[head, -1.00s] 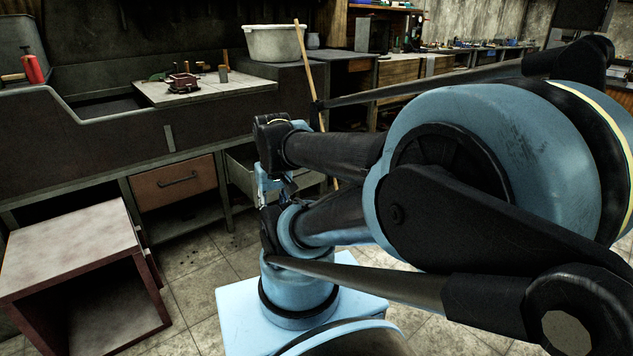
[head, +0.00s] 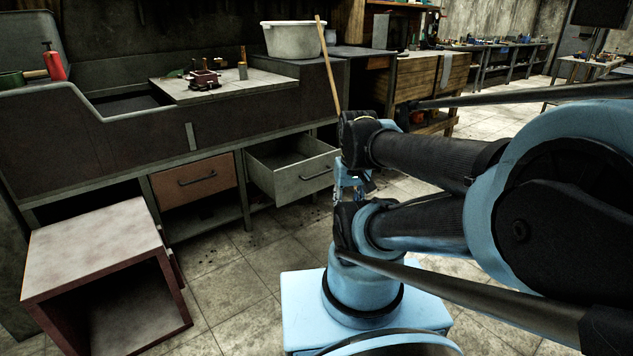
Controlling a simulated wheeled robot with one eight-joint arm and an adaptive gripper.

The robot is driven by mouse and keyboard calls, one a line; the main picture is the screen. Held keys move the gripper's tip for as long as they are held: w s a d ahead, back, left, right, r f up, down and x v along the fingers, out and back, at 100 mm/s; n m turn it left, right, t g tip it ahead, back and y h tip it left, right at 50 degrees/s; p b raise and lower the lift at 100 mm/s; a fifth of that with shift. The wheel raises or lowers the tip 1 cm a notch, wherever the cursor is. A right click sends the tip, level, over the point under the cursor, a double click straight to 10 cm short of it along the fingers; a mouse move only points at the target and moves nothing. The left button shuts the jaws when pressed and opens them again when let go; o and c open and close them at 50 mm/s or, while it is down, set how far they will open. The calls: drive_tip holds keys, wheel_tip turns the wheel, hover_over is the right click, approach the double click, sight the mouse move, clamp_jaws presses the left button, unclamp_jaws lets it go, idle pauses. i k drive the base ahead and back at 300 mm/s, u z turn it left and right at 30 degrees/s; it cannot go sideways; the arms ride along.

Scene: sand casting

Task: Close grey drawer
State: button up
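The grey drawer (head: 300,178) stands pulled out from under the dark workbench, right of a shut brown drawer (head: 197,183). Its inside looks empty, and its front has a dark bar handle (head: 316,173).
A box-like stand (head: 95,235) with a pale top sits at the lower left. A wooden stick (head: 328,68) leans by a white tub (head: 292,40) on the bench (head: 100,150). Tiled floor (head: 240,262) is clear in front of the drawers.

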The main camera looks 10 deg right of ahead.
sight(290, 168)
drive_tip(key=i, duration=1.65)
drive_tip(key=z, duration=0.5)
drive_tip(key=k, duration=0.95)
drive_tip(key=u, duration=0.25)
